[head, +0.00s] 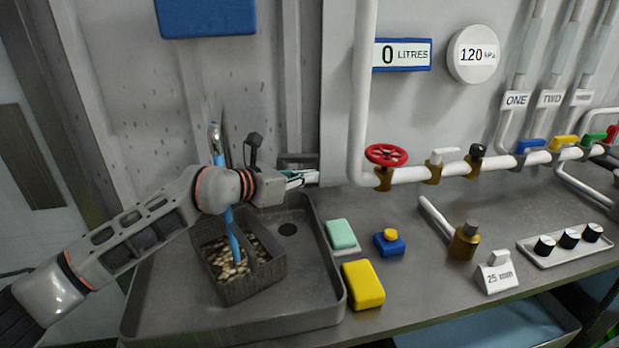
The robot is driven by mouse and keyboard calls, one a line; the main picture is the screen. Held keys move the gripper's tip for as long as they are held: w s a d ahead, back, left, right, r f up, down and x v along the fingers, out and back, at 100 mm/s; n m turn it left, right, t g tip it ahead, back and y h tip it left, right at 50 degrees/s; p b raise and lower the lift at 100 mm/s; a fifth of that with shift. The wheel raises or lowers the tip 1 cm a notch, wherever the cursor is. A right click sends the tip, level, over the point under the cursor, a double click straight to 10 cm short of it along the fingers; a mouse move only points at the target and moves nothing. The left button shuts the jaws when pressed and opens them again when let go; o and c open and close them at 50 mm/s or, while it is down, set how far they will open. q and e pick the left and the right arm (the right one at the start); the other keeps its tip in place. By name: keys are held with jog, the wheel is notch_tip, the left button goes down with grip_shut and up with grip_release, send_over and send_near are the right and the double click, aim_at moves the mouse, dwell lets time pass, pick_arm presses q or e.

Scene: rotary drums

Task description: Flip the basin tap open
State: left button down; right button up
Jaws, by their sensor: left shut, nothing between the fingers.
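My left arm reaches in from the left across the basin. My left gripper (306,178) is shut and empty, pointing right over the basin's back right corner, close to the wall. A small grey fitting (297,158) shows just behind the gripper at the wall; it may be part of the basin tap, but my gripper covers much of it. I cannot make out the tap's lever or whether they touch. My right gripper is out of view.
A basket (262,287) of pebbles stands in the basin, with a blue stick (230,218) upright at it. A green sponge (341,234), yellow block (363,284) and blue-yellow button (389,242) lie right. A white pipe with a red handwheel (386,154) runs along the wall.

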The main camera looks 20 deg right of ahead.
pick_arm(q)
jog(key=s, duration=0.1)
jog(key=s+r, duration=0.1)
jog(key=s, duration=0.1)
jog(key=s+a, duration=0.1)
jog(key=s, duration=0.1)
jog(key=shift+a+r, duration=0.1)
jog(key=shift+r, duration=0.25)
jog(key=shift+w, duration=0.1)
